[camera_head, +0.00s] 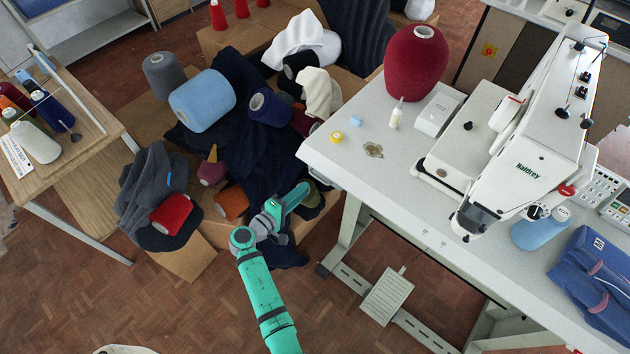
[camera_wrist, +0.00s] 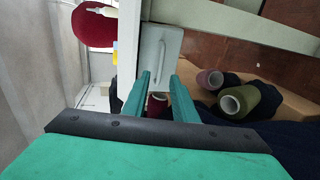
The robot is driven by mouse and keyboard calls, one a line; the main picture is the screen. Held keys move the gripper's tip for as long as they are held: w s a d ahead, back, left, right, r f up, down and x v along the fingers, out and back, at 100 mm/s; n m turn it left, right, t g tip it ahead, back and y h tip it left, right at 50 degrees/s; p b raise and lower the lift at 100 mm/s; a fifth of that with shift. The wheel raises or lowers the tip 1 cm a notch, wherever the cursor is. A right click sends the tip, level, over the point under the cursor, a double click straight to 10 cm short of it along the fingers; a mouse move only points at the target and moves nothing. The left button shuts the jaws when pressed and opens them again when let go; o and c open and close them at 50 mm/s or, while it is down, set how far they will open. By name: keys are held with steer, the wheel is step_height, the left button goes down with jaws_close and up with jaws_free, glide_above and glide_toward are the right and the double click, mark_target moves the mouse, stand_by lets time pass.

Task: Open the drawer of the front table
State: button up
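The front table (camera_head: 370,180) is a white-topped sewing table at the right in the head view. In the wrist view its edge runs down the left side. A grey drawer front (camera_wrist: 150,42) with a slim bar handle (camera_wrist: 163,55) shows beyond my fingertips. My gripper (camera_head: 300,193) is left of and below the table's left edge. In the wrist view my gripper (camera_wrist: 160,76) is open, its two green fingers apart and pointing toward the drawer front, not visibly touching it.
A sewing machine (camera_head: 530,130) and a big maroon cone (camera_head: 416,65) stand on the table. Cardboard boxes with dark cloth and yarn cones, including a blue one (camera_head: 202,100), lie behind and left of my gripper. A metal pedal (camera_head: 387,296) is under the table. The near floor is clear.

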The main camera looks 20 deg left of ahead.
steer(key=x, duration=0.7)
steer(key=shift+w+d, duration=0.15)
steer(key=shift+w, duration=0.1)
steer(key=shift+f, duration=0.1)
steer(key=shift+d, duration=0.1)
jaws_close()
stand_by(0.9)
